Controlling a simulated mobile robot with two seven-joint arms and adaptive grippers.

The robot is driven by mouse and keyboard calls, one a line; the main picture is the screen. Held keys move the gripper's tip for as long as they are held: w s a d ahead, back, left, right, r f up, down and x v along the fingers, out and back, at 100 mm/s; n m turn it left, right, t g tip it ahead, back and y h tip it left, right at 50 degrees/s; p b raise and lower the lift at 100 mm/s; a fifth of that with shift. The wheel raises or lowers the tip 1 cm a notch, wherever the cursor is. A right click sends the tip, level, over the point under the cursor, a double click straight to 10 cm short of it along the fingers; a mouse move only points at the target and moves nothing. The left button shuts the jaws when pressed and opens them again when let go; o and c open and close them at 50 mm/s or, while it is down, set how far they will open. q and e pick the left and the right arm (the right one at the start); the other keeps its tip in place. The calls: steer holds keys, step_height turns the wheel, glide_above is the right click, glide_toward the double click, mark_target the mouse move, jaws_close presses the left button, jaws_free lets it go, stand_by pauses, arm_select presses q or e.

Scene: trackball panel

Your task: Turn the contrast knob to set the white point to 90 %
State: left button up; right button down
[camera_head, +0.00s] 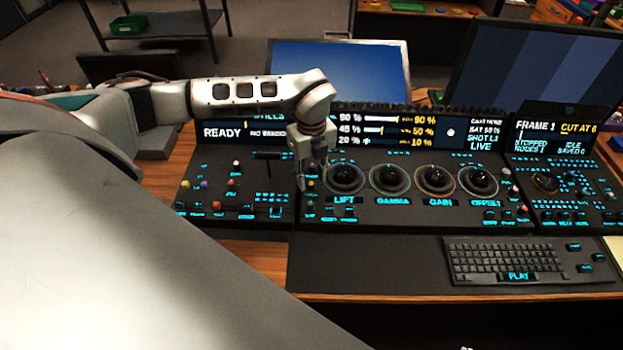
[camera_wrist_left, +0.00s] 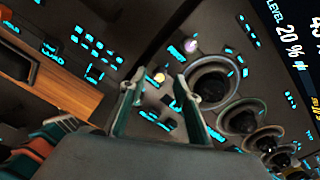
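My left gripper (camera_head: 311,184) points down over the left edge of the middle panel, just left of the trackball marked LIFT. In the left wrist view its two fingers (camera_wrist_left: 160,77) are apart, with a small yellow-lit knob (camera_wrist_left: 158,77) showing between the tips. I cannot tell whether they touch it. A pinkish knob (camera_wrist_left: 190,45) sits just beyond. I cannot read which one is the contrast knob. The panel's screen (camera_head: 425,130) shows white values 90 %, 45 % and 20 % beside yellow values 90 %, 50 % and 10 %. My right gripper is not in view.
Trackballs in rings, LIFT (camera_head: 345,179), GAMMA (camera_head: 390,180), GAIN (camera_head: 436,181) and OFFSET (camera_head: 478,182), line the middle panel. The left panel (camera_head: 222,195) and right panel (camera_head: 560,190) carry more controls. A keyboard (camera_head: 505,261) lies in front. Monitors stand behind.

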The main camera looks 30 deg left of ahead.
mark_target(311, 184)
arm_select(q)
step_height(311, 184, up, 11)
steer(key=shift+f, duration=0.2)
stand_by(0.4)
steer(key=shift+f, duration=0.1)
